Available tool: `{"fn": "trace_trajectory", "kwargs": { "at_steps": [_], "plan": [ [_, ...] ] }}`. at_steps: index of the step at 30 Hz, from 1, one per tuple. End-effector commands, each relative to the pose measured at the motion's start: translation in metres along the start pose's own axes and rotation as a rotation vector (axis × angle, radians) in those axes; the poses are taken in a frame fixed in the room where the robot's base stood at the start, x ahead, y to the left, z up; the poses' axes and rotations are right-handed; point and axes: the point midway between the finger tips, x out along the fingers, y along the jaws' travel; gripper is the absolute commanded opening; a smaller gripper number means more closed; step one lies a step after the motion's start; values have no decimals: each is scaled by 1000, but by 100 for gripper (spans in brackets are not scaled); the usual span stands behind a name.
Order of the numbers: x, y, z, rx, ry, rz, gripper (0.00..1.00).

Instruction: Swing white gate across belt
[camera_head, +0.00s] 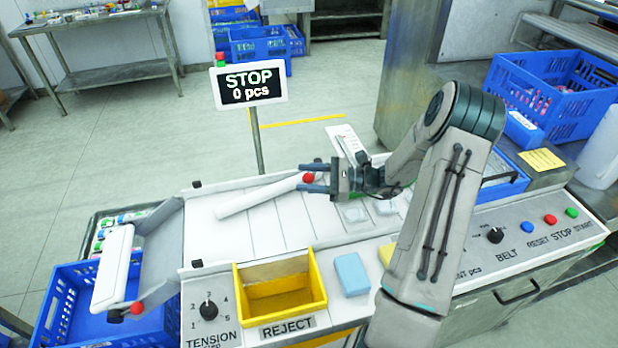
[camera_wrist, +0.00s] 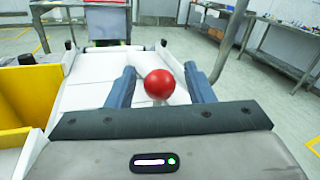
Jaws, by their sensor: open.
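The white gate (camera_head: 258,196) is a long white bar lying diagonally over the left part of the belt (camera_head: 270,228). A red ball knob (camera_head: 308,178) sits at its end nearest my gripper. My gripper (camera_head: 313,178) is open, and its dark fingers lie on either side of the knob in the head view. In the wrist view the red knob (camera_wrist: 159,84) shows between the two blue-grey fingers, with gaps on both sides. The gate's bar is partly hidden behind the knob there.
A STOP display (camera_head: 249,85) on a post stands behind the belt. A yellow reject bin (camera_head: 280,290) and a blue block (camera_head: 352,274) are in front. A second white bar (camera_head: 113,268) with a red knob is at the left end.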

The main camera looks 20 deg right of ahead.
Motion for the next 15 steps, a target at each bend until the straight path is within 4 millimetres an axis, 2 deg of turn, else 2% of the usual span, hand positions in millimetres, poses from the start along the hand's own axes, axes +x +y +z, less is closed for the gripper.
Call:
{"fn": "trace_trajectory", "kwargs": {
  "at_steps": [5,9,15],
  "plan": [
    [-1,-4,16,-4,2,-1,48],
    [-1,-8,40,-7,2,-2,48],
    [-47,-2,66,-4,4,-7,48]
  ]
}}
